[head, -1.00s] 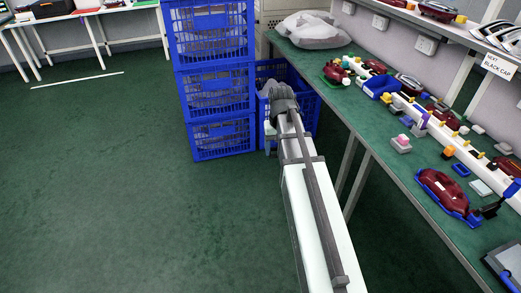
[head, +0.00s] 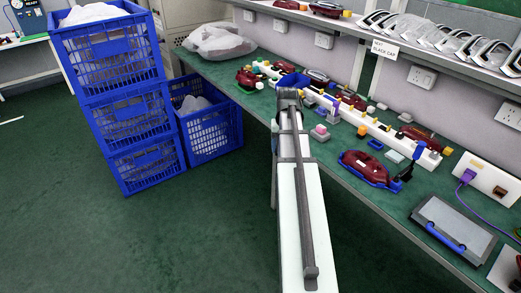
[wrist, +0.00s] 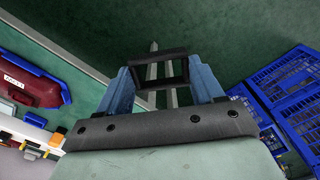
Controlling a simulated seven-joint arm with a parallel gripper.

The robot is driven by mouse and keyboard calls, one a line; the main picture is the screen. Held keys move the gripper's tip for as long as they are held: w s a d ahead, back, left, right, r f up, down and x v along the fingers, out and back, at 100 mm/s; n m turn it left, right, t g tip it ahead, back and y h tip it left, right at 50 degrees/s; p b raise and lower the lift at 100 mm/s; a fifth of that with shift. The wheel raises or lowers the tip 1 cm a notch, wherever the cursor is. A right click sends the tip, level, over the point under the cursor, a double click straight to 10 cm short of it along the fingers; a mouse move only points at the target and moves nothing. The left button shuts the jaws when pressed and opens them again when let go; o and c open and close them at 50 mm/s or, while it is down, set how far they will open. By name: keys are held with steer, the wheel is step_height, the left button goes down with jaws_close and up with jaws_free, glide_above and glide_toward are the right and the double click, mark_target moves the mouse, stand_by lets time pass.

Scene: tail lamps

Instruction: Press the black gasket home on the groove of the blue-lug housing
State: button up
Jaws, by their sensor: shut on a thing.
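My gripper (wrist: 162,82) shows in the wrist view, its blue fingers closed on the black gasket (wrist: 160,54), a small rectangular ring. The gasket is held at the fingertips, with green floor behind it. In the head view the far end of my arm is by the bench's front edge, and the fingers and gasket are hidden there. A dark red housing with blue along its edge (head: 366,167) lies on the bench, right of my arm. A red housing with blue edging and a label (wrist: 30,82) shows at the left of the wrist view. Its groove cannot be made out.
The bench (head: 335,152) carries a long white rail (head: 388,134), several other red housings, a blue tray (head: 293,80) and a grey panel with a blue handle (head: 453,232). Stacked blue crates (head: 130,125) stand left of my arm. The floor at left is clear.

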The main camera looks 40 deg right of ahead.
steer(key=s+d+m, duration=0.2)
steer(key=s+d, duration=0.4)
steer(key=d, duration=0.3)
steer(key=s+d+r+m, duration=0.1)
steer(key=s+d+m, duration=0.1)
steer(key=s+d, duration=0.45)
steer(key=s+d+m, duration=0.2)
steer(key=s+d, duration=0.2)
steer(key=d, duration=0.6)
steer(key=m, duration=0.2)
glide_toward(362, 155)
steer(key=shift+d+r+m, duration=0.1)
steer(key=shift+m, duration=0.6)
steer(key=shift+d+r+m, duration=0.1)
steer(key=shift+m, duration=0.6)
steer(key=shift+f, duration=0.1)
steer(key=shift+f, duration=2.8)
steer(key=shift+f, duration=1.15)
steer(key=o, duration=1)
steer(key=shift+o, duration=0.2)
